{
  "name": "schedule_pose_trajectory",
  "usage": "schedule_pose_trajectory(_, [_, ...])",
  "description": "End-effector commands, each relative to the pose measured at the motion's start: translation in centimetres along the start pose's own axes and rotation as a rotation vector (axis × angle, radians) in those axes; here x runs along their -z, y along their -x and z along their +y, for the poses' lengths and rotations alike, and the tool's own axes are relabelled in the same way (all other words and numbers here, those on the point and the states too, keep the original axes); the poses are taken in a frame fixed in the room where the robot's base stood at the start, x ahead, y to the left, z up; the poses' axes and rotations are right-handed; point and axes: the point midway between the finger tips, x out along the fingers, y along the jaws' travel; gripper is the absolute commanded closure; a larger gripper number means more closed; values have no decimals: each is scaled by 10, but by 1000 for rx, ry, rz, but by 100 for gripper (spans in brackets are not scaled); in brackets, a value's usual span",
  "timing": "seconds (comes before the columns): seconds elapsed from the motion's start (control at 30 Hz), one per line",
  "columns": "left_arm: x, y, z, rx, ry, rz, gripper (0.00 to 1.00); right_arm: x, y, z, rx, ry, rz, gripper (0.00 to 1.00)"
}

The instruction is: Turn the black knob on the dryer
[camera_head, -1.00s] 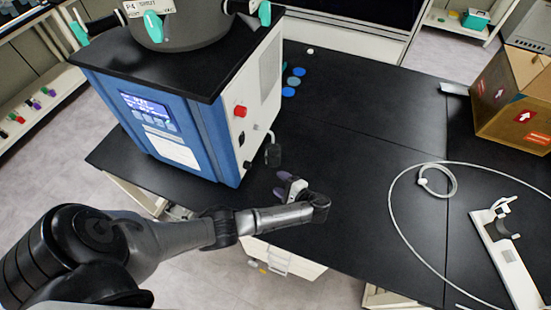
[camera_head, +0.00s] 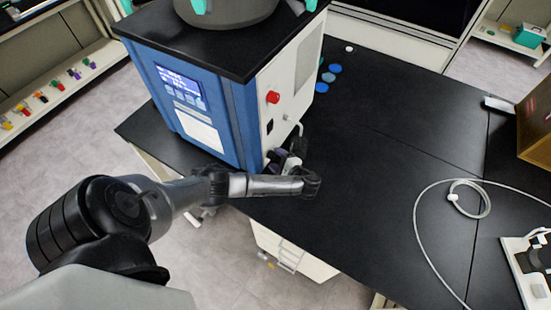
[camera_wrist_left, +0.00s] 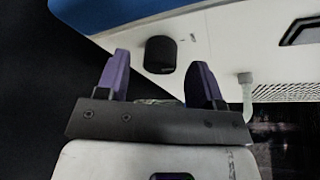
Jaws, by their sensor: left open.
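The dryer (camera_head: 215,110) is a blue and white machine on the black bench. In the left wrist view, the black knob (camera_wrist_left: 160,54) sticks out from the dryer's white side panel. My left gripper (camera_wrist_left: 160,74) is open with purple fingertips. One finger is on each side of the knob in the picture, with the knob a little beyond the tips and no contact visible. In the head view, my left gripper (camera_head: 281,157) is close to the lower part of the dryer's white side, and I cannot make the knob out clearly. My right gripper is not in view.
A red button (camera_head: 272,97) sits higher on the same side panel. A pale hose fitting (camera_wrist_left: 246,92) is right of the gripper. Blue discs (camera_head: 329,75) lie on the bench behind. A white cable (camera_head: 418,220) loops at right. The middle of the bench (camera_head: 385,140) is clear.

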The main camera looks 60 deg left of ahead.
Motion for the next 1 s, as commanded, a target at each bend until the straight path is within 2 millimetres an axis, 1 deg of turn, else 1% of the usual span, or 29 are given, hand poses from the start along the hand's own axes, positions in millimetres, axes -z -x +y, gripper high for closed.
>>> schedule_pose_trajectory(0.03, [0,-4,0,1,0,-2,39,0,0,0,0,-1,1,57])
schedule_pose_trajectory(0.2, [0,-10,0,0,0,0,39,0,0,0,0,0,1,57])
schedule_pose_trajectory(0.5, [0,-11,0,0,0,1,39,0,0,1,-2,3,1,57])
schedule_pose_trajectory(1.0, [0,-10,0,0,0,1,87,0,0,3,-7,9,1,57])
